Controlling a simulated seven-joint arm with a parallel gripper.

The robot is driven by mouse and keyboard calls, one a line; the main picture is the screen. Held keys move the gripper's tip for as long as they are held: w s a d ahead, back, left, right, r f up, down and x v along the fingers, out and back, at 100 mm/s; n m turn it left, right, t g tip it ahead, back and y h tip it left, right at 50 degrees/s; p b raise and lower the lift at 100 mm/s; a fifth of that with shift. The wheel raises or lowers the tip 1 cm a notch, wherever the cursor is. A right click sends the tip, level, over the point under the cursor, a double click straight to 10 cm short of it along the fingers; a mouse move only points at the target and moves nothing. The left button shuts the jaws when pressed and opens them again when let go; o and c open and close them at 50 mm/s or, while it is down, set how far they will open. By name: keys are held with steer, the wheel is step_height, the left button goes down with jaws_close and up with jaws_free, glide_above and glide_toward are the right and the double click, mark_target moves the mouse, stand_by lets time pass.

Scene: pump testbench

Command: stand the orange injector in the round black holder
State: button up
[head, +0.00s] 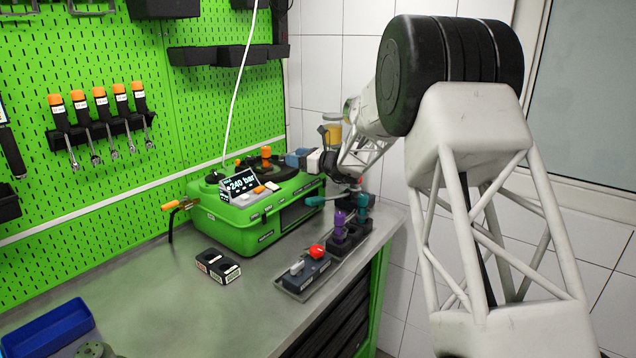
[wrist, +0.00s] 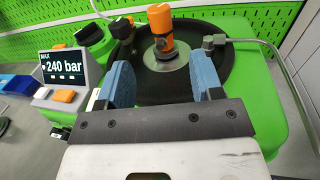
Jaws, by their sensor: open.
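The injector also shows in the head view (head: 266,152). My gripper (wrist: 162,78) is open and empty, its blue-padded fingers apart. In the wrist view the injector appears beyond the gap between the fingertips, with no visible contact. In the head view my gripper (head: 299,158) is just right of the injector, over the machine's right side. How the injector's lower end is seated cannot be told.
The machine's screen (head: 240,183) reads 240 bar. A metal pipe (wrist: 265,45) runs along the basin's right side. A black two-hole block (head: 217,264), a tray with a red knob (head: 317,251) and purple and teal parts stand in front. A blue bin (head: 48,330) lies front left.

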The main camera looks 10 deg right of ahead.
steer(key=s+r+n+g+h, duration=0.2)
steer(key=s+n, duration=0.2)
steer(key=s, duration=0.7)
steer(key=s+a+r+n+g+h, duration=0.1)
steer(key=s+r+n+g, duration=0.2)
steer(key=s, duration=0.8)
steer(key=s+r+n+g+h, duration=0.15)
steer(key=s+n, duration=0.35)
steer(key=s, duration=0.6)
steer(key=s+d+f+n+h, duration=0.2)
steer(key=s+d+n+h, duration=0.1)
steer(key=s, duration=0.8)
steer(key=s+d+f+n+h, duration=0.3)
steer(key=s+d+n+h, duration=0.1)
steer(key=s, duration=0.8)
steer(key=s+d+f+n+h, duration=0.2)
steer(key=s+d+n+h, duration=0.1)
steer(key=s, duration=0.9)
steer(key=shift+d+f+n+g+h, duration=0.35)
steer(key=shift+d+n, duration=0.2)
steer(key=shift+n, duration=0.65)
steer(key=shift+w, duration=0.1)
